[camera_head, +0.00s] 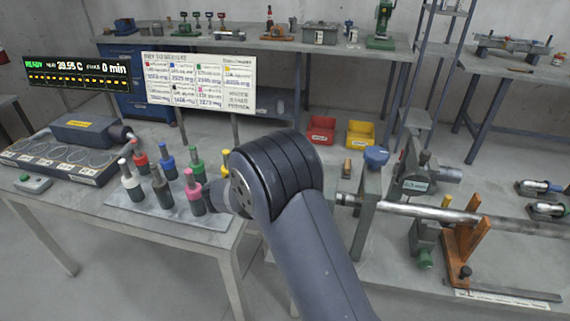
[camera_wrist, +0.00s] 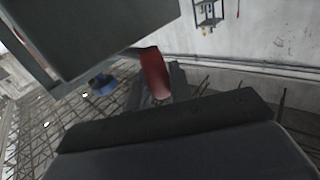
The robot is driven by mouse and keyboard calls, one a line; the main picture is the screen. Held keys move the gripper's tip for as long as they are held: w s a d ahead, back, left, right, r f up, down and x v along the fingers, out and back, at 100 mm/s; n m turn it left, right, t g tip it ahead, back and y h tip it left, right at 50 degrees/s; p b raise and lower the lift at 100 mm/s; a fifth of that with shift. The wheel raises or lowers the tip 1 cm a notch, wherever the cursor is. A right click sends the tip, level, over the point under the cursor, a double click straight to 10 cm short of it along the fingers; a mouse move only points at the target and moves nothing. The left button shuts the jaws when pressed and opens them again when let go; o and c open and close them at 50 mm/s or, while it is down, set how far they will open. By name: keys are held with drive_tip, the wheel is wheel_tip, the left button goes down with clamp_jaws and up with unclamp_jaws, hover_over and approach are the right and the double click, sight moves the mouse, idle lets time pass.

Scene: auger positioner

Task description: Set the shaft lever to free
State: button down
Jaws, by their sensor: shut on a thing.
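In the wrist view, a red handle (camera_wrist: 155,72), likely the grip of the shaft lever, stands tilted between a grey block at the upper left and the dark edge below. My gripper (camera_wrist: 160,98) is seen only in part at close range, with a dark jaw across the bottom; it is shut on what seems to be this handle. The contact itself is hidden. In the camera_head view my own arm covers the gripper and the lever. A long metal shaft (camera_head: 415,211) runs to the right, held by an orange support (camera_head: 468,240).
Several colour-topped bottles (camera_head: 160,185) stand on the left table beside a grey tray unit (camera_head: 55,155). A blue knob (camera_head: 376,156) tops the grey bracket near the shaft. Red (camera_head: 321,130) and yellow (camera_head: 361,133) bins sit behind. A text board (camera_head: 200,82) stands at the back.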

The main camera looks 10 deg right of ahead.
drive_tip(key=shift+w+d+r+m+g+h, duration=0.1)
drive_tip(key=shift+w+m+g+h, duration=0.25)
drive_tip(key=shift+g, duration=0.25)
drive_tip(key=c, duration=1.3)
unclamp_jaws()
drive_tip(key=b+v, duration=0.1)
drive_tip(key=v, duration=0.9)
drive_tip(key=shift+s+a, duration=0.1)
drive_tip(key=shift+a, duration=0.25)
